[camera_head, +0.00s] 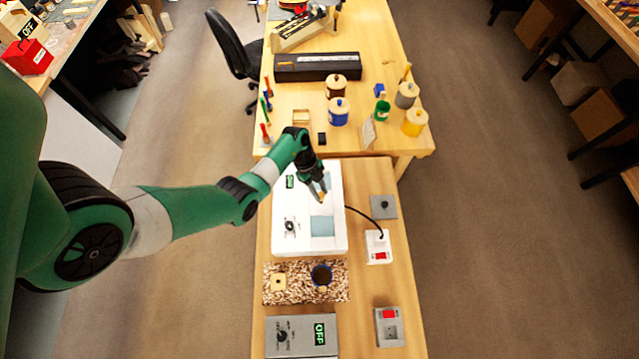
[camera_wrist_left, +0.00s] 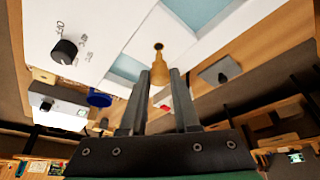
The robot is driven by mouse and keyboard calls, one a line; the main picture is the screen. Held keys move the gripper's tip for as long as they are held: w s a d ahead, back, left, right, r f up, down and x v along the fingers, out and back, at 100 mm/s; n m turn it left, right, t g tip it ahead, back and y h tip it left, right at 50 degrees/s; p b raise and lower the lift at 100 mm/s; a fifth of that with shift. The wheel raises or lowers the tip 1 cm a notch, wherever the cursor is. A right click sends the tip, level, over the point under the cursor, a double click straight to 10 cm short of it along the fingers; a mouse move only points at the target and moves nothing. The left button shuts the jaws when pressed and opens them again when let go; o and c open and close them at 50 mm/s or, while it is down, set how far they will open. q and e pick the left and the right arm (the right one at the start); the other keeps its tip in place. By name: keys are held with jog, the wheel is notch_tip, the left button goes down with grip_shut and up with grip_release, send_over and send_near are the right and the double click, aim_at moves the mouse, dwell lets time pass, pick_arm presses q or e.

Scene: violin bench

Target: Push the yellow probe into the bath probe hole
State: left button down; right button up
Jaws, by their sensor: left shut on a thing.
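The white bath (camera_head: 283,243) sits on the wooden bench, with a dial, a small green display and pale blue water openings in its top. My left gripper (camera_head: 321,191) is over the bath's top and is shut on the yellow probe (camera_head: 322,198). In the left wrist view the probe (camera_wrist_left: 160,72) stands between the two dark fingers and points at the bath's top. A small dark round spot, seemingly the probe hole (camera_wrist_left: 158,46), shows at the probe's far end. I cannot tell whether the tip is in it. My right gripper is not in view.
A black cable runs from the bath to a white socket plate (camera_head: 379,247) at its right. A speckled mat (camera_head: 297,294) with a dark blue pot (camera_head: 321,275) lies in front. A grey OFF box (camera_head: 302,337) stands nearer. Jars (camera_head: 338,112) stand on the bench behind.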

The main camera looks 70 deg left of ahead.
pick_arm(q)
jog(key=shift+p, duration=0.5)
dwell(0.7)
jog(key=shift+f+b, duration=1.5)
jog(key=shift+f, duration=0.45)
jog(key=c, duration=0.6)
grip_release()
jog(key=shift+o, duration=0.2)
jog(key=p+v, duration=0.4)
jog(key=v, duration=0.7)
jog(key=shift+a+r+p, duration=0.15)
jog(key=shift+r+p, duration=0.15)
